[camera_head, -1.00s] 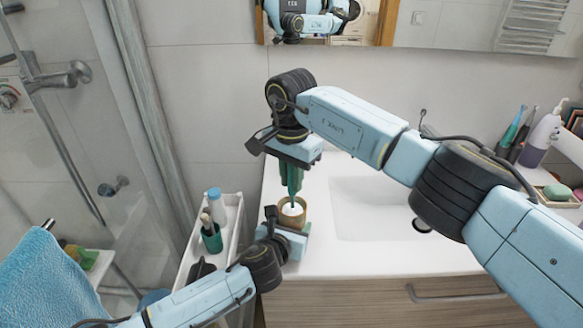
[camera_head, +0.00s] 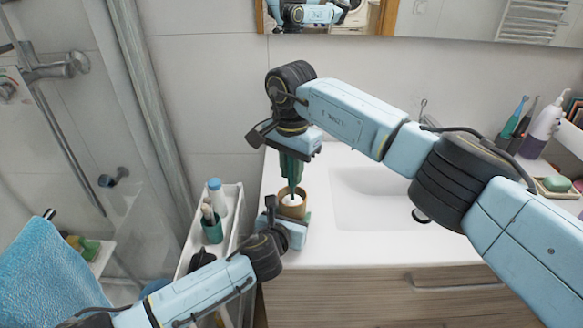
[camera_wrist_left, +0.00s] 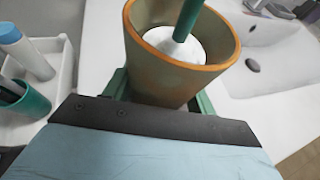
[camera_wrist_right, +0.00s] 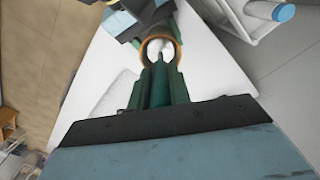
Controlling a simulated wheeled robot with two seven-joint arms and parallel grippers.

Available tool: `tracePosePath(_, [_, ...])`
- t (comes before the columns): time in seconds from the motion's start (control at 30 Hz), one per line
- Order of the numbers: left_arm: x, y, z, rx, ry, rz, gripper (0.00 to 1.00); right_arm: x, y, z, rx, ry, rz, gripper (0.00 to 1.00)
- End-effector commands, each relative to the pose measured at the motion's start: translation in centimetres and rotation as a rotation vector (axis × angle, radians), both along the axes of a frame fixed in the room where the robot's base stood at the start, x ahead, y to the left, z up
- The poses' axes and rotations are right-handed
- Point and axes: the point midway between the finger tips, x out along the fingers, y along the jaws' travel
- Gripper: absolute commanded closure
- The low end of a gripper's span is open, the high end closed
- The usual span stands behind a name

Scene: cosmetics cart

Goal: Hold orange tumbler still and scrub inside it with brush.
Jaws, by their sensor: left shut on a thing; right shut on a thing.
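The orange-brown tumbler (camera_head: 293,209) stands upright at the left end of the white counter; in the left wrist view (camera_wrist_left: 150,70) its orange rim and inner wall show. My left gripper (camera_head: 288,219) is shut on the tumbler's outside, with green fingers on either side of it. My right gripper (camera_head: 291,172) is above the tumbler, pointing down and shut on the brush's green handle (camera_wrist_left: 189,14). The brush's white head (camera_wrist_left: 180,46) is inside the tumbler, below the rim. Whether it touches the wall or bottom is not clear.
A white sink basin (camera_head: 375,205) lies right of the tumbler. A white cart (camera_head: 232,212) left of the counter holds a blue-capped bottle (camera_head: 216,196) and a green cup (camera_head: 212,232). Toiletries, including a purple-white bottle (camera_head: 541,134), stand far right.

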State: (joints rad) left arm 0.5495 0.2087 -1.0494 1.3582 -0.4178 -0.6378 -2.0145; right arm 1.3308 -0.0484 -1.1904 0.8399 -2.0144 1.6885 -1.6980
Motion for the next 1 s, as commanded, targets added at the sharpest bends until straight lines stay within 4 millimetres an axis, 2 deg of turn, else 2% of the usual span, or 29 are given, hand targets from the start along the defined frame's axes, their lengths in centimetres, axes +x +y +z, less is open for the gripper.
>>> tracePosePath(1.0, [0.0,0.0,0.0,0.0,-0.001,0.0,0.67,0.2,0.0,-1.3,-0.001,0.001,-0.001,1.0])
